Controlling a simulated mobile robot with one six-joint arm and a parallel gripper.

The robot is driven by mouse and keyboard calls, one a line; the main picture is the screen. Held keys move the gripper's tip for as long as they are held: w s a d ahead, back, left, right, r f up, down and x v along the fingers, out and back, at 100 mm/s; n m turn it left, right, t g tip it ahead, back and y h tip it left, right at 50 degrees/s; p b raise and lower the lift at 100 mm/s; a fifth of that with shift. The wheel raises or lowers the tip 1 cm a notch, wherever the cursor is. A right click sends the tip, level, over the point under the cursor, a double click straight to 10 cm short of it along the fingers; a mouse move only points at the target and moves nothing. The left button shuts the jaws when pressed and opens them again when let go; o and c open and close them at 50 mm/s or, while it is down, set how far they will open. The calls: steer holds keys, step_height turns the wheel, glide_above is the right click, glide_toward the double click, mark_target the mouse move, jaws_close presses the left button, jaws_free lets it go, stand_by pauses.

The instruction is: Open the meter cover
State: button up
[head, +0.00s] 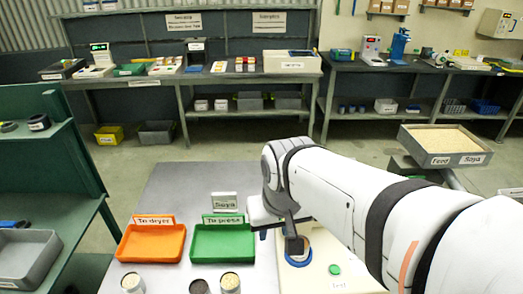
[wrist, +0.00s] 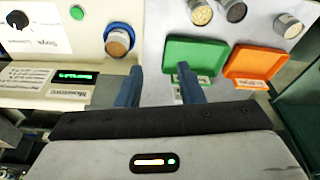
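The meter is a cream box (head: 348,272) at the front of the table, partly hidden by my arm. In the wrist view its body (wrist: 85,45) shows at upper left, with a lit green display (wrist: 75,77), a green button (wrist: 77,13) and a dark dial (wrist: 18,20). A round blue-rimmed piece with a brown centre (wrist: 118,41) sits on it; I cannot tell whether this is the cover or an open well. My gripper (wrist: 160,68) is open and empty, its blue fingers apart, to the right of the round piece in the wrist view.
A green tray (head: 222,244) and an orange tray (head: 151,244) stand left of the meter. Several sample cups, including one (head: 230,282), stand at the table's front edge. A grey feed bin (head: 445,145) is at right. Equipment benches line the back.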

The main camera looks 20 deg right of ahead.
steer(key=w+d+r+m+g+p, duration=0.1)
steer(key=w+d+m, duration=0.2)
steer(key=w+m, duration=0.1)
steer(key=w+d+r+m+g+p, duration=0.1)
steer(key=w+d+m, duration=0.2)
steer(key=w+m, duration=0.2)
steer(key=w+d+r+m+g+p, duration=0.1)
steer(key=w+d+m+g+p, duration=0.1)
steer(key=w, duration=0.4)
steer(key=shift+d+r+m, duration=0.2)
steer(key=shift+d+m, duration=0.15)
steer(key=shift+m, duration=0.3)
steer(key=shift+d+r+m, duration=0.2)
steer(key=shift+d+m, duration=0.1)
steer(key=shift+m, duration=0.35)
steer(key=w+d+f+m+g+p, duration=0.1)
steer(key=w+d+f+m+g, duration=0.1)
steer(key=w+d+m, duration=0.35)
steer(key=shift+m+y, duration=0.4)
steer(key=shift+m, duration=0.15)
steer(key=p+x, duration=0.1)
steer(key=x, duration=0.7)
steer(key=shift+d+f, duration=0.1)
steer(key=shift+f, duration=0.1)
jaws_close()
